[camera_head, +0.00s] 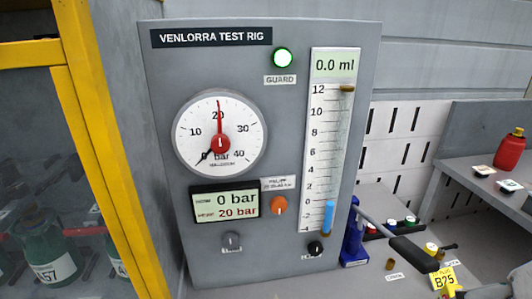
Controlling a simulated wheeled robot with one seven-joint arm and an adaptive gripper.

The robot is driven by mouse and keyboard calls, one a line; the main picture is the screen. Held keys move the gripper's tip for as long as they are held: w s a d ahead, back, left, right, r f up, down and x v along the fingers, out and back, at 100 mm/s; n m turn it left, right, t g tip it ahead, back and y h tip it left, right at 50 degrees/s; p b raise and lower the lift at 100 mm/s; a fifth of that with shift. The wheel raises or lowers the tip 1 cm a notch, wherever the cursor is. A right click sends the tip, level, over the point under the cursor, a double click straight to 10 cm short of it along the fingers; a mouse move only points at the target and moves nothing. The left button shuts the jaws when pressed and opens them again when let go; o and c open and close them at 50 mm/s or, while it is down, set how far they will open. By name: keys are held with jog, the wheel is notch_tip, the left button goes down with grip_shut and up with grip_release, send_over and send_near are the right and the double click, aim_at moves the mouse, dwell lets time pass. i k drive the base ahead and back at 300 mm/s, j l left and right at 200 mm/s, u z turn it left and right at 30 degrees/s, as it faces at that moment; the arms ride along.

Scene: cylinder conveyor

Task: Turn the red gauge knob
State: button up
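The red gauge knob (219,142) sits at the centre of a round white dial (187,122) on the grey test rig panel (160,90). Its red needle points up to about 20 on the bar scale. A separate black needle points down left to about 0. The display (225,203) below reads 0 bar in its upper line and 20 bar in red in its lower line. Nothing touches the knob.
A lit green guard lamp (282,57), an orange knob (279,205) and a 0.0 ml column gauge (326,130) share the panel. A yellow frame (92,120) stands left. A black-gripped lever (412,253) and a bench (475,175) are right. Space before the dial is clear.

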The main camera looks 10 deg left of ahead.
aim_at(221, 143)
jog(key=u, duration=1)
